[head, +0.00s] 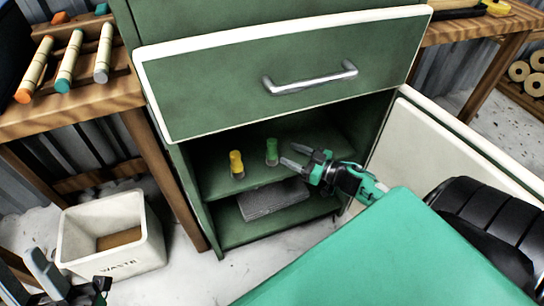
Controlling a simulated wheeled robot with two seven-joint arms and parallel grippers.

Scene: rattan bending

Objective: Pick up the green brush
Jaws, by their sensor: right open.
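The green brush (272,152) stands upright on the upper shelf inside the green cabinet, under the drawer. A yellow brush (236,164) stands on the same shelf to its left. My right gripper (289,155) reaches into the cabinet from the right. Its jaws are open and empty, with the fingertips just right of the green brush and pointing toward it. I cannot tell whether they touch it. My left gripper (22,275) is at the bottom left corner, partly cut off, its fingers apart with nothing seen between them.
The open cabinet door (440,145) stands to the right of my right gripper. A grey block (272,199) lies on the lower shelf. A white waste bin (112,235) stands on the floor at left. A wooden bench (85,108) is beside the cabinet.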

